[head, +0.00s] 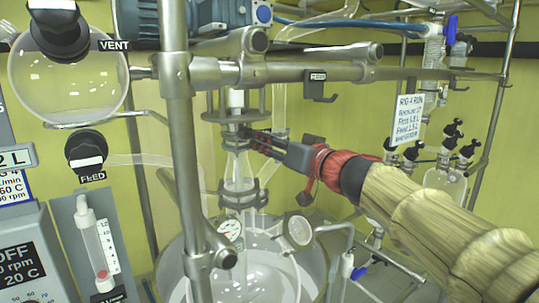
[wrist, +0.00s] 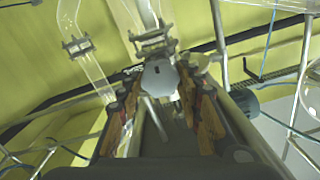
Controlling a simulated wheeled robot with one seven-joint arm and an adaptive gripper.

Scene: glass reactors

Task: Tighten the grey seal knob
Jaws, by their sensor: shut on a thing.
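My gripper (head: 252,138) reaches in from the right, behind the front steel post, to the stirrer shaft above the glass vessel. In the wrist view my gripper (wrist: 158,100) has its two fingers on either side of a pale grey rounded piece, the grey seal knob (wrist: 158,78). The fingers are shut on it. In the head view the knob is mostly hidden by the fingertips and the metal fittings around the shaft. Below it a glass neck (head: 238,170) leads down to the clamped lid of the reactor (head: 172,270).
A thick steel post (head: 178,130) and a horizontal bar (head: 300,72) stand close to my arm. The round glass vessel (head: 70,75) with the VENT knob (head: 55,30) is at left, the FEED knob (head: 86,150) below. A card (head: 407,118) and glassware are at right.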

